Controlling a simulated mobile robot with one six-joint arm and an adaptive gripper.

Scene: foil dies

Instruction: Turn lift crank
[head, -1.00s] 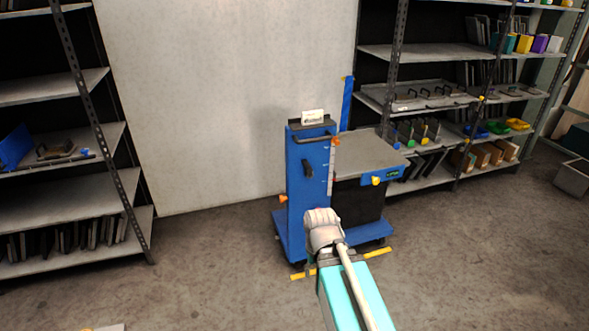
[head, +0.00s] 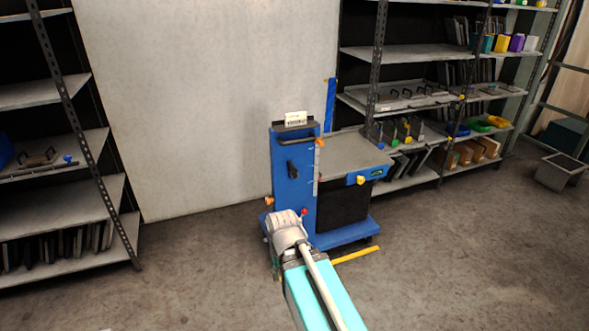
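A blue lift cart (head: 279,152) stands upright against the pale wall panel. A black crank (head: 293,168) sits on the face of its column, apart from my arm in the picture. A grey lift table (head: 352,152) extends to the right of the column, with a yellow knob (head: 361,180) on its front edge. My teal and white arm reaches up from the bottom, and its pale joint covers part of the cart's lower left. My gripper does not show; whether it lies behind the arm I cannot tell.
A shelf rack (head: 62,184) stands at the left. Another rack (head: 410,54) with dies and coloured bins stands behind the cart at the right. A yellow floor strip (head: 355,254) lies before the cart. A grey bin (head: 561,172) stands far right.

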